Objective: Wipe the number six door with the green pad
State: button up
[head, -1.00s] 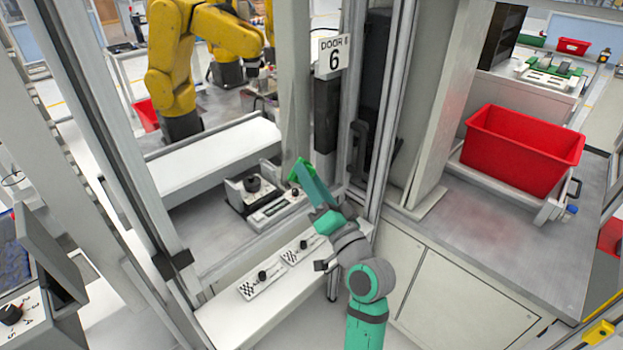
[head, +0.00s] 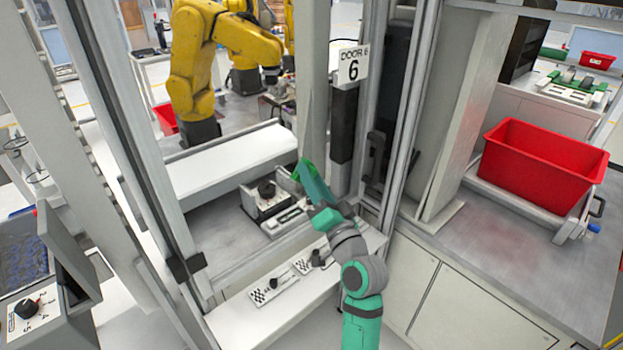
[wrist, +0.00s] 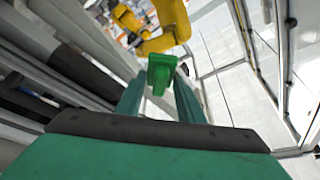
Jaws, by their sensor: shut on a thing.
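The number six door shows as a tall framed panel with a "DOOR 6" sign (head: 353,64) at the top of its right post. My gripper (head: 305,172) is in front of the lower right part of the door frame, left of the dark handle block below the sign. In the wrist view my gripper (wrist: 160,82) has its two green fingers shut on the green pad (wrist: 160,70), which sits between the fingertips. The pad also shows in the head view (head: 297,173) as a small green piece, partly hidden by the fingers. I cannot tell whether it touches the door.
Yellow robot arms (head: 200,65) stand behind the door. A white ledge with small switch panels (head: 273,286) lies below my gripper. A red bin (head: 543,165) stands on the grey counter at the right. A control box with a knob (head: 28,308) is at lower left.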

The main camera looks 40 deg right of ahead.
jog(key=shift+w+a, duration=0.1)
jog(key=shift+w, duration=0.8)
dwell(0.5)
jog(key=shift+w+d, duration=0.1)
jog(key=shift+d, duration=1.9)
jog(key=shift+w, duration=0.15)
jog(key=shift+a, duration=0.15)
jog(key=shift+a, duration=2.05)
jog(key=shift+w, duration=0.1)
